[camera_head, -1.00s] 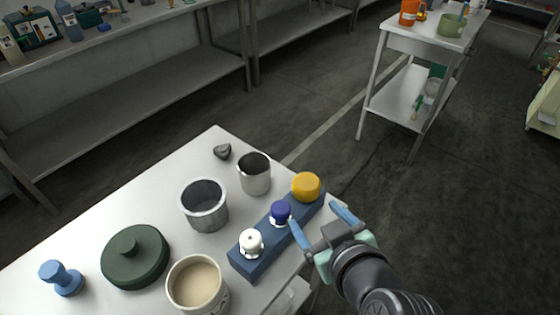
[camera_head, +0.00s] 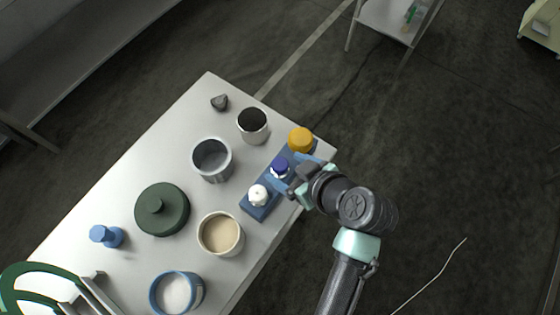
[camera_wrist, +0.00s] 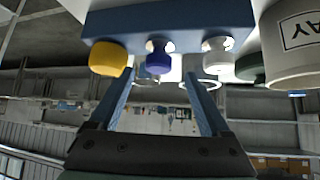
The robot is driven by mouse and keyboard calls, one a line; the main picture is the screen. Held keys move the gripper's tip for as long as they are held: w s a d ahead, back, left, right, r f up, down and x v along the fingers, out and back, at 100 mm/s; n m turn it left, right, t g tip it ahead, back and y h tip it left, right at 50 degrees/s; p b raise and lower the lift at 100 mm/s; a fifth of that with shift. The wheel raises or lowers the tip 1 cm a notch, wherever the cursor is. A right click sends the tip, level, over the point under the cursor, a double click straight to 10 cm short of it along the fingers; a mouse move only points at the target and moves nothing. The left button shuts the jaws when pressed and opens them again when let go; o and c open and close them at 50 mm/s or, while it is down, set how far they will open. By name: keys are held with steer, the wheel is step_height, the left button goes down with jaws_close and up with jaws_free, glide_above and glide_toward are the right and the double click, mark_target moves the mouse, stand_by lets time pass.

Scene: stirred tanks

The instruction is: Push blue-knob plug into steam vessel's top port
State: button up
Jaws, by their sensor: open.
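The blue-knob plug (camera_head: 280,166) stands in the middle of a blue rack (camera_head: 261,209), between a white-knobbed plug (camera_head: 259,195) and a yellow-knobbed plug (camera_head: 300,139). My gripper (camera_head: 293,173) is open at the rack's right side, one finger toward each side of the blue knob. In the wrist view the blue knob (camera_wrist: 158,57) shows between and just beyond the fingertips (camera_wrist: 162,80); I cannot tell whether they touch it. I cannot identify the steam vessel; no label for it is readable.
The white table (camera_head: 120,180) also holds a metal cylinder (camera_head: 252,127), a metal pot (camera_head: 212,161), a dark green lidded round vessel (camera_head: 163,210), a cream tub (camera_head: 221,234), a blue-rimmed tub (camera_head: 176,293), a blue knobbed piece (camera_head: 106,236) and a grey lump (camera_head: 219,102). Floor right is open.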

mark_target(274, 161)
steer(key=shift+p+x, duration=0.6)
steer(key=shift+x, duration=3.2)
steer(key=shift+d, duration=0.1)
jaws_close()
